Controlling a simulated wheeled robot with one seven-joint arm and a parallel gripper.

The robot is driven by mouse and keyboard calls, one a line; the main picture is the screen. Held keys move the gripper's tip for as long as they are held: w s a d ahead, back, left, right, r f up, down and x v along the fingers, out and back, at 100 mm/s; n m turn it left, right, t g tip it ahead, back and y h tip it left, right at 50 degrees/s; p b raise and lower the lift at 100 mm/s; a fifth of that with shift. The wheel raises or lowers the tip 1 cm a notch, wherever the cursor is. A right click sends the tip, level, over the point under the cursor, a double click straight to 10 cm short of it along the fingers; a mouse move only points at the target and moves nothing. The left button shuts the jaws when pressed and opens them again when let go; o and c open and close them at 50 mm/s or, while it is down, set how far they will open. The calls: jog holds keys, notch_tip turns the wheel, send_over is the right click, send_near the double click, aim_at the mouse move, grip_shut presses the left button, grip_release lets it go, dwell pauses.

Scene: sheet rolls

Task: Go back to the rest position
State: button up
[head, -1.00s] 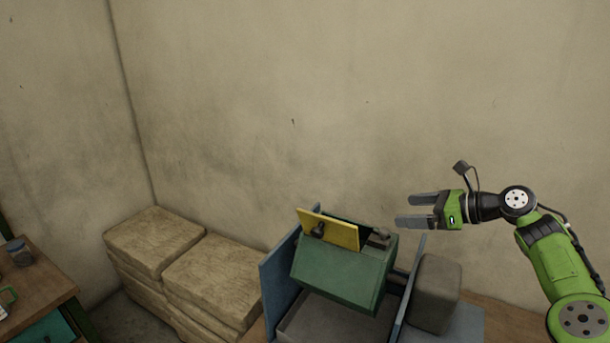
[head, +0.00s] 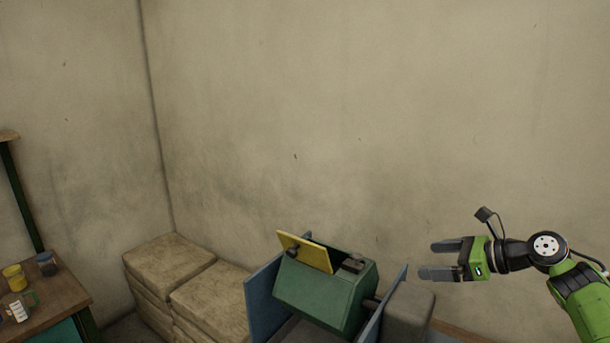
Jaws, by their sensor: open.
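My gripper (head: 440,259) is at the right of the head view, with its two grey fingers apart, pointing left. Nothing is between the fingers. It hangs in the air, to the right of and above a green box-shaped machine (head: 318,297). The machine carries a tilted yellow plate (head: 305,252) and sits between two blue side panels (head: 263,302). The gripper appears apart from the machine. The lower part of the machine is cut off by the picture's bottom edge.
A grey block (head: 409,312) stands right of the machine. Stacked tan sacks (head: 168,262) lie to its left. A wooden table (head: 62,290) at the far left holds a yellow cup (head: 14,277), a dark jar (head: 46,263) and a labelled glass mug (head: 19,308). A bare wall stands behind.

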jog(key=s+a+f+n+g+h+b, duration=0.1)
jog(key=s+a+f+n+g+h, duration=0.1)
jog(key=s+a+n, duration=0.3)
jog(key=a+f+n+g+h+b, duration=0.1)
jog(key=a+f+n+h, duration=0.1)
jog(key=a, duration=0.5)
jog(key=s+a+f+n+g+h+b, duration=0.1)
jog(key=s+a+f+n+g+h, duration=0.2)
jog(key=a, duration=0.4)
jog(key=s+d+f+n+t+h+b, duration=0.1)
jog(key=s+d+f+n+b, duration=0.1)
jog(key=s+n, duration=0.5)
jog(key=s+d+f+n+t+h+b, duration=0.2)
jog(key=s+n, duration=0.5)
jog(key=s, duration=1.3)
jog(key=shift+f+n+t+b, duration=0.3)
jog(key=shift+f+n+b, duration=0.1)
jog(key=shift+f+b, duration=0.5)
